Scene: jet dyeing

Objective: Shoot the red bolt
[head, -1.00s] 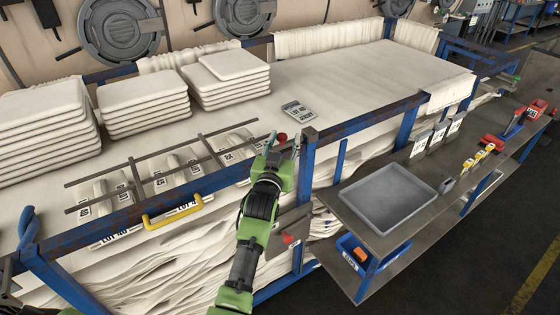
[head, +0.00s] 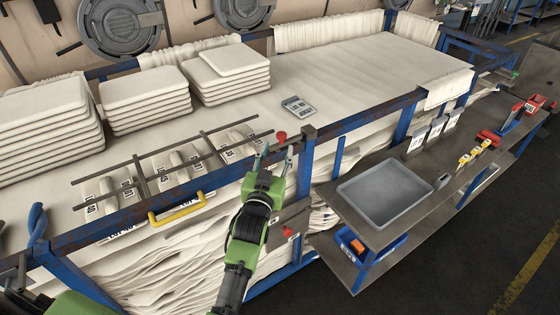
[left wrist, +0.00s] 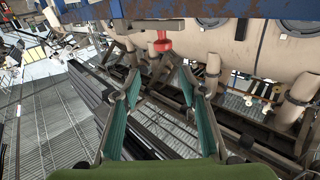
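The red bolt (head: 282,136) shows as a small red knob at the right end of the metal bar rack, by the blue corner post. In the left wrist view the red knob (left wrist: 162,44) is just below the blue rail, ahead of the fingertips. My left gripper (head: 274,158) is just below and left of the knob in the head view. Its teal fingers (left wrist: 155,76) are spread and empty, with a gap to the knob. How far the bolt is slid cannot be told. My right gripper is not in view.
The blue rail (head: 365,117) and a yellow handle (head: 178,208) lie along the cart's front. A second red knob (head: 288,231) is lower on the post. A grey tray (head: 386,192) sits on the side bench. Folded cloth stacks (head: 235,75) stand behind.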

